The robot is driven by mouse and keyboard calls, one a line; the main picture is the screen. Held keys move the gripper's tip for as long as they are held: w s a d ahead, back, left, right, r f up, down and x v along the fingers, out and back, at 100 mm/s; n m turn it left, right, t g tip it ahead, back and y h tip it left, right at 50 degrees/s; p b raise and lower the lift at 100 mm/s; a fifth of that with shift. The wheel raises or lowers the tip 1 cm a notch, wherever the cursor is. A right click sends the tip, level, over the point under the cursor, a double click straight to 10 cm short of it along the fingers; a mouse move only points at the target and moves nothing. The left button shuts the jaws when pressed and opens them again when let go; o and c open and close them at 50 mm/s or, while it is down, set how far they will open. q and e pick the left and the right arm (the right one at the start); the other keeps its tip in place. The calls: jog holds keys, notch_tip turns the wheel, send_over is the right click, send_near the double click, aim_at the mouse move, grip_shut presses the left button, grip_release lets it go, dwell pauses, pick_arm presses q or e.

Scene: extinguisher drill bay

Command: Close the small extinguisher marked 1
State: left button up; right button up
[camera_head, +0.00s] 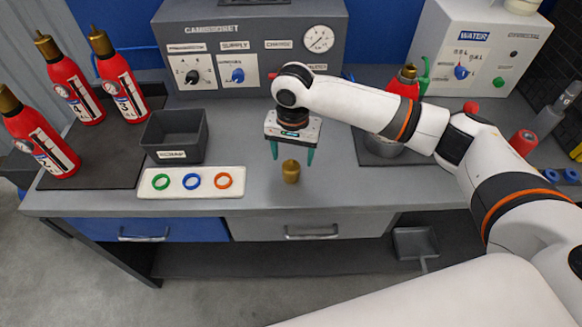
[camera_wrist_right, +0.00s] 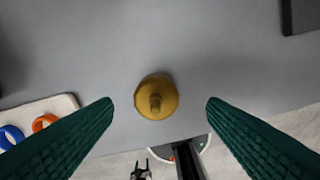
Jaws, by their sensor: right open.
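A brass cap-like piece (camera_head: 291,171) sits on the grey bench near its front edge. My right gripper (camera_head: 291,157) points down above it, open and empty. In the right wrist view the brass piece (camera_wrist_right: 156,97) lies between the green fingertips (camera_wrist_right: 160,101), touching neither. A red extinguisher (camera_head: 404,82) stands behind my right arm, which hides its middle; its marking cannot be read. Its lower end is at a metal holder (camera_head: 380,148) on a dark mat.
Several red extinguishers with brass tops, including those marked 4 (camera_head: 78,92) and 3 (camera_head: 124,88), stand on the left mat. A grey bin (camera_head: 174,136) and a white tray (camera_head: 150,190) with coloured rings are left of the gripper. A control cabinet (camera_head: 250,62) stands behind.

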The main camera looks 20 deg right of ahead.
aim_at(291, 165)
jog(key=shift+a+f+p, duration=0.15)
jog(key=shift+f+p, duration=0.4)
jog(key=shift+f, duration=2.05)
jog(key=shift+c, duration=0.2)
jog(key=shift+w, duration=0.1)
jog(key=c, duration=1.2)
